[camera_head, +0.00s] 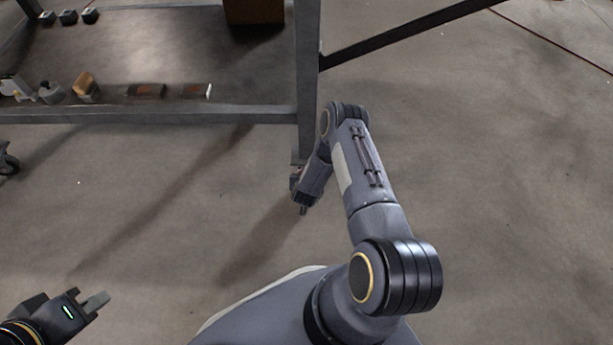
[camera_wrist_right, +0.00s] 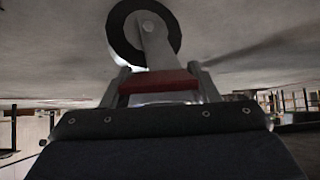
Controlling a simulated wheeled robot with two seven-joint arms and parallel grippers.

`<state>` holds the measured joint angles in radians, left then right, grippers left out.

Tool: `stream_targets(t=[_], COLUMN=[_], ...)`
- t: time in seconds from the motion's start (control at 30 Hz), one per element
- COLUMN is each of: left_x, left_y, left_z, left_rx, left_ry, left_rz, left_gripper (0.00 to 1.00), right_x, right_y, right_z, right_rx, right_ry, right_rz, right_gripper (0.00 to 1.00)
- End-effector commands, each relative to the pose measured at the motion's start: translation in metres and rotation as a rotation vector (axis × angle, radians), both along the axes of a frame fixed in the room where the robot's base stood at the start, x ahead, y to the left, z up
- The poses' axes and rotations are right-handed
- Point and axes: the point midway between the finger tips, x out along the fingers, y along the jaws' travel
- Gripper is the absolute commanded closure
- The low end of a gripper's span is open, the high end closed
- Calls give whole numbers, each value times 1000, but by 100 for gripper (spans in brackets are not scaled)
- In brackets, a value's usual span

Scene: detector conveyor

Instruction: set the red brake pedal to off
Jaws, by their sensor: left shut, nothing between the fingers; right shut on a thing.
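The red brake pedal (camera_wrist_right: 158,83) shows in the right wrist view as a short red bar below a caster wheel (camera_wrist_right: 124,35) and its grey fork (camera_wrist_right: 155,50). My right gripper (camera_wrist_right: 158,72) has one finger on each side of the pedal and is shut on it. In the head view my right arm reaches down to the foot of the table leg (camera_head: 307,90); the pedal is hidden there by my own wrist. My left gripper (camera_head: 94,303) is shut and empty at the lower left, far from the pedal. Whether the pedal is on or off cannot be told.
A metal-framed table or cart (camera_head: 190,113) stands at the upper left, with several small parts on its lower shelf and a brown box (camera_head: 254,10). Another caster (camera_head: 8,163) shows at the left edge. A dark diagonal brace (camera_head: 410,33) runs to the right. The floor (camera_head: 500,180) on the right is clear.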

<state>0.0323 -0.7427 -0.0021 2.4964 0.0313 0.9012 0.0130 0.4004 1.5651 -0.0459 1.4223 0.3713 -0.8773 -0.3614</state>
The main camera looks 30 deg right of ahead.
Motion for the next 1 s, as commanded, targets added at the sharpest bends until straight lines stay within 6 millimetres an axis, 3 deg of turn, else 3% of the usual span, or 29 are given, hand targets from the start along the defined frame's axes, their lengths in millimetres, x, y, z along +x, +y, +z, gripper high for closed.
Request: stream_targets(t=[0.2, 0.23, 0.37, 0.67, 1.0], left_x=[0, 0, 0, 0, 0], left_y=[0, 0, 0, 0, 0], left_z=[0, 0, 0, 1, 26], left_rx=[0, 0, 0, 0, 0], left_ry=[0, 0, 0, 0, 0], left_rz=[0, 0, 0, 0, 0], left_gripper=[100, 100, 100, 100, 100], right_x=[-1, -1, -1, -1, -32], right_y=[1, 1, 1, 1, 20], right_z=[-1, -1, 0, 1, 38], right_rx=[3, 3, 2, 0, 1], right_ry=[3, 3, 2, 0, 3], right_rz=[-1, -1, -1, 0, 2], right_gripper=[86, 42, 25, 24, 24])
